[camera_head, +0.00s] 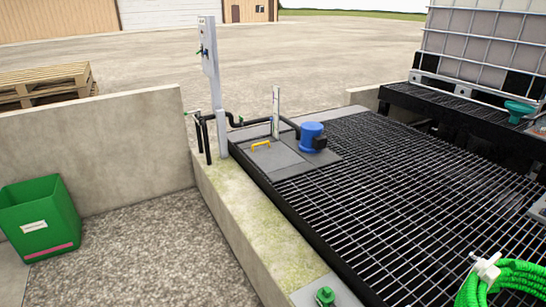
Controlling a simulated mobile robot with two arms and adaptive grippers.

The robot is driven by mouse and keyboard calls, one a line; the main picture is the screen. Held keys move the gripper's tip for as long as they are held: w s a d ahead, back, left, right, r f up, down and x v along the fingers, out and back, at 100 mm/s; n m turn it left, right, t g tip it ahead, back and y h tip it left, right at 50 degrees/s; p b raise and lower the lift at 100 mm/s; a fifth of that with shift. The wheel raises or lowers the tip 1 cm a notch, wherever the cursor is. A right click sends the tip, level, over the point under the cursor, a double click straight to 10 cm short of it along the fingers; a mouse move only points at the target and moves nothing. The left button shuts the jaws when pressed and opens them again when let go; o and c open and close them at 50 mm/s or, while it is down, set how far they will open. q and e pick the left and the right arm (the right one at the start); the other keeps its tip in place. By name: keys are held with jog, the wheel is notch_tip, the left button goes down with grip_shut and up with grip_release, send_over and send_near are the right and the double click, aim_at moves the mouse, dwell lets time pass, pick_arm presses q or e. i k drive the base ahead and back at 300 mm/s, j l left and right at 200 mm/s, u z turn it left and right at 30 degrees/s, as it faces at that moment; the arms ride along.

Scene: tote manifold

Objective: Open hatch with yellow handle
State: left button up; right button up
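The yellow handle (260,145) is a small bar on top of a flat grey hatch plate (273,160). The plate lies flat, flush at the far left corner of the black grating, and looks closed. A blue cylindrical unit (312,135) stands just to the right of the handle on a neighbouring grey plate. Neither of my grippers shows in the head view, so their state is hidden.
Black grating (400,200) spreads to the right. A low concrete wall (245,220) edges it. A post (212,80) and black pipes (205,140) stand behind the hatch. A green bin (38,215), green hose (500,280) and caged tank (485,45) are around.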

aim_at(270, 157)
jog(key=i+j, duration=0.8)
jog(key=i, duration=0.15)
